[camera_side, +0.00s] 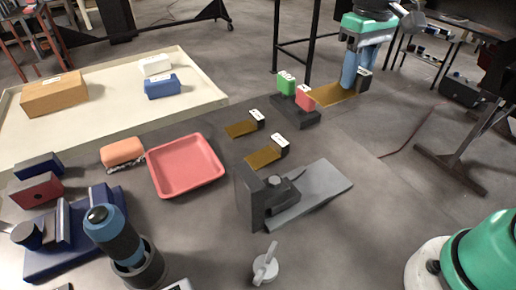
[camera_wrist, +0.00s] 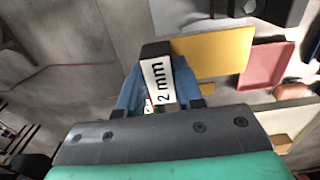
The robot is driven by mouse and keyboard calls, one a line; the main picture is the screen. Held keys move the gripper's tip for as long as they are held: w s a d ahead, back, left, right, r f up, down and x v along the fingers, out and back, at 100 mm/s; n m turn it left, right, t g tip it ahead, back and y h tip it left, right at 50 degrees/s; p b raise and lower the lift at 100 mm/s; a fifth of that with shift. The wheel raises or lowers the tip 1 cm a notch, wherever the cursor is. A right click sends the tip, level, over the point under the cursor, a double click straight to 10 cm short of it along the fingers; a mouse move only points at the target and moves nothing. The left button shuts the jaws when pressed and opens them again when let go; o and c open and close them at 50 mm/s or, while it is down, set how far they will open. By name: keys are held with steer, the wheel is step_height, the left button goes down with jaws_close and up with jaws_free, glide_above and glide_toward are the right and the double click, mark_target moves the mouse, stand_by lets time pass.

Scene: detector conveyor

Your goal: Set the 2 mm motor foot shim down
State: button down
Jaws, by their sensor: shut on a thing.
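My gripper (camera_side: 356,76) is at the upper right in the side view, its blue fingers pointing down. It is shut on the black handle block of the 2 mm motor foot shim. In the wrist view the white label on this block reads "2 mm", and the shim's gold plate (camera_wrist: 212,52) extends to the right. I cannot tell whether the shim touches the surface below. Two similar gold shims with black handles, a farther one (camera_side: 240,129) and a nearer one (camera_side: 264,157), lie on the grey surface.
A grey angled fixture (camera_side: 318,190) stands nearer the camera. A red tray (camera_side: 187,190) is left of the loose shims. Bare grey surface lies right of the fixture.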

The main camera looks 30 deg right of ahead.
mark_target(333, 173)
steer(key=shift+s+r, duration=0.15)
steer(key=shift+s, duration=0.4)
step_height(333, 173, down, 20)
steer(key=shift+r, duration=0.2)
stand_by(0.4)
steer(key=shift+f, duration=0.1)
steer(key=c, duration=0.6)
jaws_free()
steer(key=shift+f, duration=0.1)
steer(key=shift+o, duration=0.2)
